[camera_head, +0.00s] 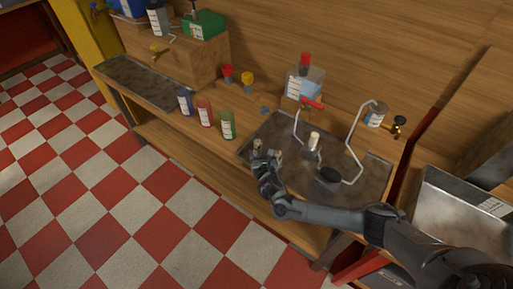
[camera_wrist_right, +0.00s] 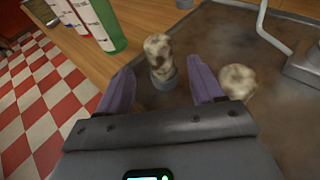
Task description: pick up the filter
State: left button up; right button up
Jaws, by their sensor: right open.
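Two mottled cream-and-brown pieces are near my right gripper; I cannot tell for certain which is the filter. One is an upright cylinder (camera_wrist_right: 158,52) on a grey base, between and just beyond the fingertips in the right wrist view. The other is a rounder piece (camera_wrist_right: 238,82) just right of the right finger. My right gripper (camera_head: 267,160) is open over the left part of the metal tray, and it also shows in the right wrist view (camera_wrist_right: 162,85) with nothing held. My left gripper is not in view.
The stained metal tray (camera_head: 375,185) holds a bent-tube apparatus with a white cylinder (camera_head: 314,141) and a dark round part (camera_head: 331,174). Blue (camera_head: 185,102), red (camera_head: 205,113) and green (camera_head: 228,125) labelled bottles stand to the left. The bench's front edge is close to my gripper.

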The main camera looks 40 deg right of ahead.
aim_at(259, 146)
jog(key=shift+w+d+f, duration=0.1)
jog(key=shift+w+d, duration=0.2)
jog(key=shift+w, duration=0.25)
jog(key=shift+b+x, duration=0.85)
jog(key=shift+x, duration=1.75)
jog(key=shift+c, duration=0.8)
jog(key=c, duration=0.9)
jog(key=shift+r, duration=0.3)
